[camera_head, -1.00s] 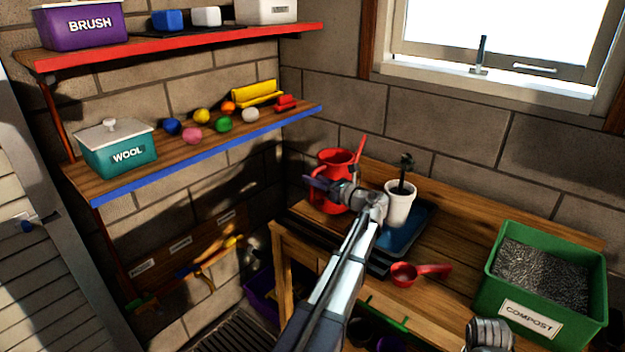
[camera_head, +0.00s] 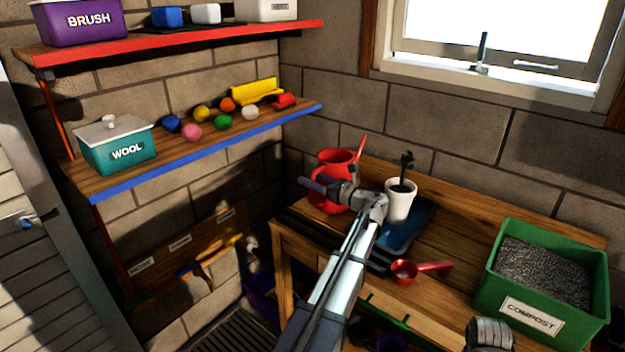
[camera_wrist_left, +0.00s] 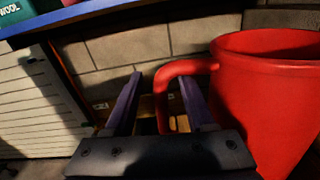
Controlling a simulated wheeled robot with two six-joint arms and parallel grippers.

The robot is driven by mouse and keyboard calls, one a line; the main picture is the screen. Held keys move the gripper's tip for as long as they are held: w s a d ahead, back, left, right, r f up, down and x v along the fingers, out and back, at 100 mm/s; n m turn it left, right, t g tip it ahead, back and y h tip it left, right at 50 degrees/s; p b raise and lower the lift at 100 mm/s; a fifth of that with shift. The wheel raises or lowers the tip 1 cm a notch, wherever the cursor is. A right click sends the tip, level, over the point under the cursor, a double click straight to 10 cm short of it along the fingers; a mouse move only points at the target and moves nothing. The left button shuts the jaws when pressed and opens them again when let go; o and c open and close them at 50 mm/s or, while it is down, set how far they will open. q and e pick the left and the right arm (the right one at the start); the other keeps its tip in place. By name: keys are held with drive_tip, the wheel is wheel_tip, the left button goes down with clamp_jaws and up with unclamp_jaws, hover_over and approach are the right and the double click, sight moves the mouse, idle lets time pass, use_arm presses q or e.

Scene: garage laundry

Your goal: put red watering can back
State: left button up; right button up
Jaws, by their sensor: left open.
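The red watering can (camera_head: 340,161) stands upright on the left end of the wooden workbench, near the corner of the walls. My left gripper (camera_head: 310,183) is in front of it, with the wrist hiding part of the can's lower body. In the left wrist view the can's body (camera_wrist_left: 265,90) fills the right side, and its curved handle (camera_wrist_left: 185,68) comes into the space between the open purple fingers of my left gripper (camera_wrist_left: 160,90). I cannot tell whether either finger touches the handle. A small grey part at the head view's bottom right may be my right arm; its fingers do not show.
A white pot (camera_head: 399,203) with a dark plant stands on a blue tray (camera_head: 408,232) right of the can. A red scoop (camera_head: 405,271) and a green compost bin (camera_head: 545,265) are further right. A blue-edged shelf (camera_head: 205,152) with balls hangs at left.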

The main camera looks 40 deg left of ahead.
use_arm(q)
drive_tip(key=d, duration=0.7)
drive_tip(key=shift+s+d, duration=0.35)
drive_tip(key=shift+d, duration=0.05)
